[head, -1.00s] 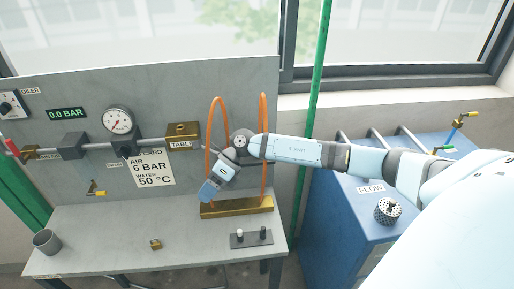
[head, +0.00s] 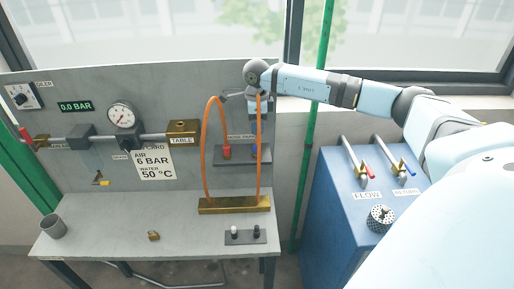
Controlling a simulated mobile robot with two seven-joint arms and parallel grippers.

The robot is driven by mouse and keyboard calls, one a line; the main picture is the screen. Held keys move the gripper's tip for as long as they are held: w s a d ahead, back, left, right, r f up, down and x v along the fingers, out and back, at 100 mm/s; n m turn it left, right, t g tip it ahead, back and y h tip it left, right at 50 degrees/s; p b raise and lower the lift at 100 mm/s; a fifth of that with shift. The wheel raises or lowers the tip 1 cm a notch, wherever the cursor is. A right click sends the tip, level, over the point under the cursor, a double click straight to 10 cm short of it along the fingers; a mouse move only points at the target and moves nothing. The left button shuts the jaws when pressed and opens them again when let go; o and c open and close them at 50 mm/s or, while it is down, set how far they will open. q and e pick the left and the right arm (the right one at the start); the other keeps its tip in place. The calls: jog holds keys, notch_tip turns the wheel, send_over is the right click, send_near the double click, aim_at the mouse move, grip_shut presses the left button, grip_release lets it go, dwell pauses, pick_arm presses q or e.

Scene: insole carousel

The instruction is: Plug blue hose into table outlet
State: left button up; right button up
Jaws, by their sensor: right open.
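The blue hose's plug (head: 257,152) appears as a small blue fitting upright on the grey hose park shelf (head: 243,161). An orange hose (head: 260,180) passes in front of it and partly hides it. The table outlet is the brass block (head: 182,128) labelled TABLE on the panel, left of the hoses. My right gripper (head: 259,118) points down above the blue plug, apart from it, open and empty. Its fingers are small and partly covered by the orange hose. My left gripper is out of view.
A red plug (head: 227,152) stands left of the blue one. Two orange hoses rise from a brass bar (head: 234,205) on the table (head: 110,225). A grey cup (head: 53,227), small padlock (head: 153,236) and switch plate (head: 245,237) are on the table. A blue cabinet (head: 335,215) stands right.

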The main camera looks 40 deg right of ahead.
aim_at(257, 144)
jog(key=shift+f, duration=0.15)
jog(key=shift+f+b, duration=0.35)
jog(key=shift+f, duration=0.1)
notch_tip(257, 144, down, 7)
jog(key=b, duration=0.4)
jog(key=shift+r, duration=0.1)
jog(key=shift+f, duration=0.35)
jog(key=shift+f+b, duration=0.25)
jog(key=shift+b, duration=0.05)
